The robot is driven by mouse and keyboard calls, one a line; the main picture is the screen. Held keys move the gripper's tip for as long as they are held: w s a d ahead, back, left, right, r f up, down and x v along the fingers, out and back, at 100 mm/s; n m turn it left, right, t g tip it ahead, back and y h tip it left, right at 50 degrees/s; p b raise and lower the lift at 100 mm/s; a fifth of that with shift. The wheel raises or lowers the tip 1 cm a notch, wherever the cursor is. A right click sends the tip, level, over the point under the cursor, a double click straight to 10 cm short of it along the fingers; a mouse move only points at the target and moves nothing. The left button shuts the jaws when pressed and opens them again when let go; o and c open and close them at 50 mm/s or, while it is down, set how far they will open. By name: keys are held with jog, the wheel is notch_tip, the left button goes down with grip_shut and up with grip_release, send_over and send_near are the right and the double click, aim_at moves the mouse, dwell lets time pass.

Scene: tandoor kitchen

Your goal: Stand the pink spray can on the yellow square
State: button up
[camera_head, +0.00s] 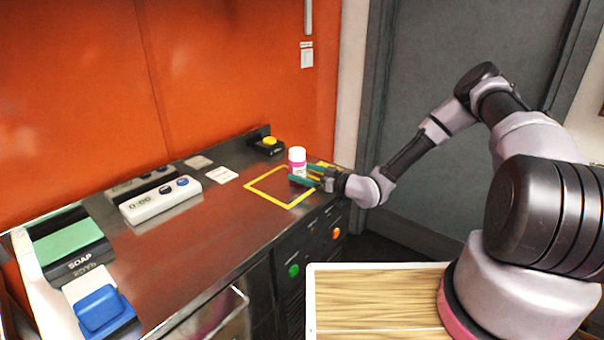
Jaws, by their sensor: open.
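The pink spray can (297,162), with a white top, is upright at the right part of the yellow square (265,198), an outline on the dark metal counter. My gripper (307,177) reaches in from the right at the can's lower part. Its teal fingers are open and appear to be around or beside the can; I cannot tell whether they touch it. The fingers hide the can's base, so I cannot tell whether it rests on the counter.
A black box with a yellow button (268,145) stands behind the square. The orange wall (220,70) runs along the back.

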jog(key=v, duration=1.2)
jog(key=w+d+r+m+g+h, duration=0.2)
jog(key=w+d+r+h, duration=0.4)
jog(key=d+h, duration=0.45)
jog(key=s+d+r+m+h, duration=0.2)
jog(key=d+r, duration=0.2)
jog(key=r, duration=0.3)
jog(key=s+d+r+m+h, duration=0.1)
jog(key=d+r+m+h, duration=0.1)
jog(key=d+r, duration=0.35)
jog(key=s+r+m+h, duration=0.2)
jog(key=s+r+m, duration=0.3)
jog(key=s+r, duration=0.7)
jog(key=s+a+r+m+y, duration=0.1)
jog(key=s+a+r+m, duration=0.1)
jog(key=s+r, duration=0.2)
jog(key=s+a+r+m+y, duration=0.2)
jog(key=s+r, duration=0.3)
jog(key=s, duration=0.6)
jog(key=shift+s+a+r+m, duration=0.2)
jog(key=shift+s+a+m, duration=0.15)
jog(key=shift+m, duration=0.35)
